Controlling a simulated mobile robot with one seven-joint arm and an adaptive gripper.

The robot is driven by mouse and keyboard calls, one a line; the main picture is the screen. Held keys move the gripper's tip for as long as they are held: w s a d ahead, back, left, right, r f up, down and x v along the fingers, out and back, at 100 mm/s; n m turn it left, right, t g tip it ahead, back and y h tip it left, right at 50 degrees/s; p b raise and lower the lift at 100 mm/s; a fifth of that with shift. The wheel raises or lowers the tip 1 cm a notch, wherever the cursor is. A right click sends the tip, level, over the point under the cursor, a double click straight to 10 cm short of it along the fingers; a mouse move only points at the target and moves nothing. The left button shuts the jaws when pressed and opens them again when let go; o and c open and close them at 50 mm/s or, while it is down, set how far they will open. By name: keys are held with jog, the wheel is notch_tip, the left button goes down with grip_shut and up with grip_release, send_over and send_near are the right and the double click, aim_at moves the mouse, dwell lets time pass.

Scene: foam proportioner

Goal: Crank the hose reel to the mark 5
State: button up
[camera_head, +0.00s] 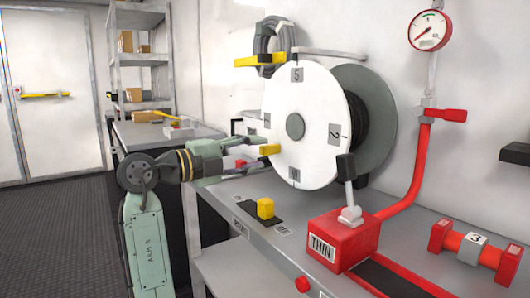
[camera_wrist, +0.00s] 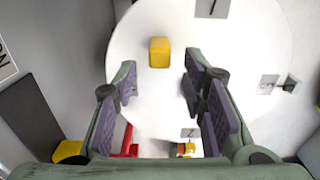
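The hose reel has a white disc (camera_head: 310,120) with marks on its face. The mark 5 (camera_head: 296,75) is at the top in the head view and the mark 2 (camera_head: 338,133) at the right. The yellow crank handle (camera_head: 269,150) sticks out from the disc's lower left face. My gripper (camera_head: 252,158) is at the left of the disc, close to the handle. In the wrist view my gripper (camera_wrist: 160,88) is open, and the yellow handle (camera_wrist: 159,52) shows between and just above the fingertips. I see no contact with it.
A red proportioner box (camera_head: 340,238) with an upright black-tipped lever (camera_head: 346,167) stands right of the reel's foot. A yellow block (camera_head: 265,208) sits on the grey bench in front. A red pipe (camera_head: 412,185) rises behind. Open floor (camera_head: 60,230) lies at the left.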

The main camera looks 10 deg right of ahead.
jog(key=v, duration=0.8)
jog(key=shift+r, duration=0.1)
